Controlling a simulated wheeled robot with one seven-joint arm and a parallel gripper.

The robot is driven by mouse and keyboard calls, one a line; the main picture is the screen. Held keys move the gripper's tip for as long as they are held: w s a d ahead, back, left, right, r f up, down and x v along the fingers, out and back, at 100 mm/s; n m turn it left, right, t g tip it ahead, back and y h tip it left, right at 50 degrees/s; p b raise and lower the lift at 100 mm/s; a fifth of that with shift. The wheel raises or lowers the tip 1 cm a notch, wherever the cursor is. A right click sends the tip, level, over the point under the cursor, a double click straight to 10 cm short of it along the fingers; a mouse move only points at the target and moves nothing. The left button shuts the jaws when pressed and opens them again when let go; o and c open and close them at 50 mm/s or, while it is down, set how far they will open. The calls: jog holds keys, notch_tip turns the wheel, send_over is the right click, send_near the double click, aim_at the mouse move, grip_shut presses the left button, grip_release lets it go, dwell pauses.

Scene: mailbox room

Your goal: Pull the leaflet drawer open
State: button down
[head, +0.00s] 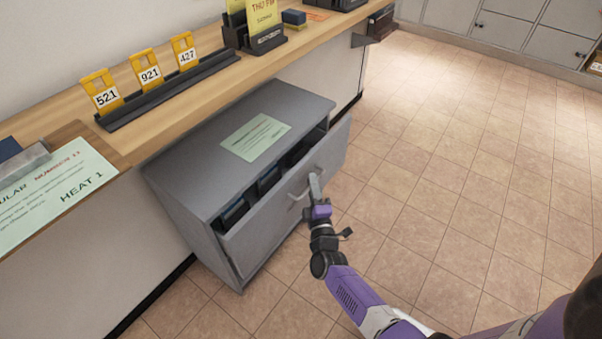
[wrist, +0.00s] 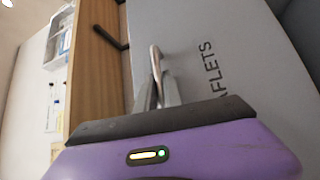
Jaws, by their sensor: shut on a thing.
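The handle also shows in the wrist view (wrist: 155,56), between the fingers (wrist: 157,90). The part of the handle inside the grip is hidden.
A pale green sheet (head: 255,137) lies on the cabinet top. The wooden counter (head: 205,88) above holds yellow number cards (head: 149,73) in a black rack and a card stand (head: 262,38). The tiled floor (head: 440,190) in front and to the right is clear.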

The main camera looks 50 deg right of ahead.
jog(key=s+p, duration=0.2)
jog(key=s, duration=1.3)
jog(key=shift+p, duration=0.4)
jog(key=shift+s+f, duration=0.1)
jog(key=c, duration=1.8)
grip_release()
jog(key=shift+o, duration=0.2)
jog(key=r+v, duration=0.1)
jog(key=v, duration=0.6)
jog(key=shift+s+a+f+p, duration=0.3)
jog(key=shift+f+p, duration=0.05)
jog(key=shift+f, duration=0.2)
jog(key=s+a+r+m+t+y, duration=0.1)
jog(key=a+r+y, duration=0.2)
jog(key=a, duration=0.3)
jog(key=s+a+r+m+t+y, duration=0.1)
jog(key=a+r+t+y, duration=0.15)
jog(key=a, duration=0.35)
jog(key=s+a+r+m+g+y, duration=0.1)
jog(key=s+a+r+m+y, duration=0.25)
jog(key=a+r, duration=0.4)
jog(key=s+a+r+m+g+y, duration=0.15)
jog(key=a+r+y, duration=0.35)
jog(key=r, duration=0.6)
notch_tip(320, 180, up, 16)
jog(key=p, duration=1.6)
jog(key=shift+s, duration=0.35)
